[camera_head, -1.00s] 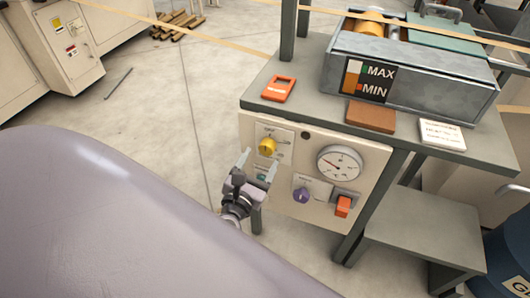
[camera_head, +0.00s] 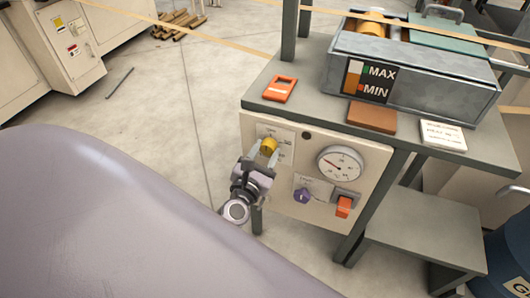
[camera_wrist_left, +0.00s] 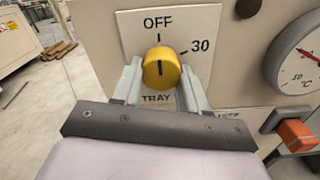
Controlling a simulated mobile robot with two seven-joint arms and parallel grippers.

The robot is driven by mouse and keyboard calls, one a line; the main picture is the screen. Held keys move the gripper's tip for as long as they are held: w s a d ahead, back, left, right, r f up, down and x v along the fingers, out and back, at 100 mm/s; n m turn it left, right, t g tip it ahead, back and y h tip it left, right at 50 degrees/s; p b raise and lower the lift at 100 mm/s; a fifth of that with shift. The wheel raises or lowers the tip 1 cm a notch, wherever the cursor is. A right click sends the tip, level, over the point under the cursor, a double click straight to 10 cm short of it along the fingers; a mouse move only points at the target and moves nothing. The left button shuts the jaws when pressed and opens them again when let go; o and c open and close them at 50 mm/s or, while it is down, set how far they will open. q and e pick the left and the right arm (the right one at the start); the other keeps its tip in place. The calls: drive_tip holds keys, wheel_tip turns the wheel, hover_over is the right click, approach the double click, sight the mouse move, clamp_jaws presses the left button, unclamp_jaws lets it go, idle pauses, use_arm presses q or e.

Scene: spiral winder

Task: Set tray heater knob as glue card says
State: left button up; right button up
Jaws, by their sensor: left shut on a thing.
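The yellow tray heater knob (camera_wrist_left: 161,68) sits on a white plate marked OFF, 30 and TRAY on the cream panel (camera_head: 285,213). It also shows in the head view (camera_head: 268,145). A dark line on the knob's face runs vertically, in line with the OFF mark. My left gripper (camera_wrist_left: 160,85) has one finger on each side of the knob and is shut on it. The lower dial marks are hidden behind the gripper. A white card (camera_head: 442,134) with print lies on the shelf at right; its text is too small to read. My right gripper is not in view.
A dial gauge (camera_head: 339,163), a purple knob (camera_head: 303,196) and an orange switch (camera_head: 344,206) are on the same panel, right of the yellow knob. An orange-framed device (camera_head: 280,89) and a brown block (camera_head: 371,117) lie on the shelf above. A metal tray (camera_head: 411,78) marked MAX and MIN stands behind.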

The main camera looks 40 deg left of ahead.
use_arm(q)
drive_tip(key=shift+m, duration=0.4)
drive_tip(key=m+p, duration=0.1)
drive_tip(key=m, duration=0.1)
drive_tip(key=shift+r+m, duration=0.1)
drive_tip(key=shift+m, duration=0.3)
drive_tip(key=m+p, duration=0.1)
drive_tip(key=m, duration=0.2)
drive_tip(key=shift+a+m+p, duration=0.1)
drive_tip(key=shift+m+p, duration=0.2)
drive_tip(key=m+p, duration=0.1)
drive_tip(key=m, duration=0.2)
drive_tip(key=shift+r, duration=0.1)
drive_tip(key=shift+m+p, duration=0.75)
drive_tip(key=shift+m, duration=1.05)
drive_tip(key=o, duration=1.1)
drive_tip(key=shift+c, duration=0.2)
